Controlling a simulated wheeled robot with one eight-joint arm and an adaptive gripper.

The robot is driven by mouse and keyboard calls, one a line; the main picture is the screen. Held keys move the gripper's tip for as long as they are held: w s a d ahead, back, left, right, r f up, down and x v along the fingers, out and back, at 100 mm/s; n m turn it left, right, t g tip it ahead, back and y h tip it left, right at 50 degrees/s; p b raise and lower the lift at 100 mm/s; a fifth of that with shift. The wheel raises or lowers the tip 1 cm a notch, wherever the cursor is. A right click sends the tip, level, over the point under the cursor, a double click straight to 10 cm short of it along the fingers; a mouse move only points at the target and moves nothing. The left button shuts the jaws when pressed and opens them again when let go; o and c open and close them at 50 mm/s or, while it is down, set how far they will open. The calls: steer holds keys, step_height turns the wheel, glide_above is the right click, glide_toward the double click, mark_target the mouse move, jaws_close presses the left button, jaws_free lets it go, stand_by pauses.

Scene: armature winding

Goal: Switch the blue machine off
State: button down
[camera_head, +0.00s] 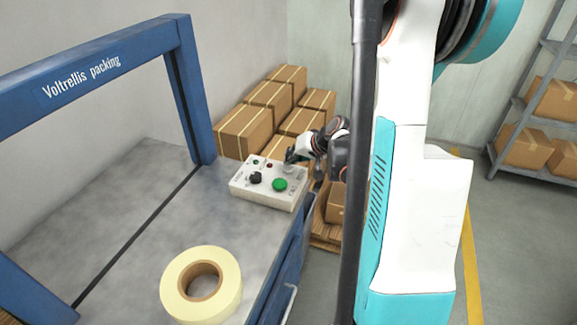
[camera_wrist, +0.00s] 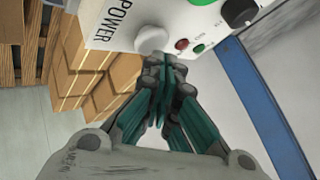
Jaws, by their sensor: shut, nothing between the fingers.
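The blue machine (camera_head: 184,85) has a blue frame lettered "Voltrellis packing" over a grey table. Its white control box (camera_head: 265,199) stands on the table's far right corner and carries a green button (camera_head: 280,185), a black knob (camera_head: 256,178) and small lamps. In the wrist view, a pale round knob (camera_wrist: 152,40) sits beside the word POWER on the box (camera_wrist: 112,35). My gripper (camera_wrist: 163,62) is shut and empty, its fingertips right by this knob; I cannot tell whether they touch it. In the head view my gripper (camera_head: 291,156) is at the box's far right corner.
A cream tape roll (camera_head: 201,285) lies on the near part of the table. Stacked cartons (camera_head: 270,103) stand on a pallet behind the box. A shelf with cartons (camera_head: 525,147) is at the right. The floor at the right is clear.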

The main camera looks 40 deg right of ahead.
steer(key=shift+r+p, duration=2.05)
steer(key=shift+r, duration=1)
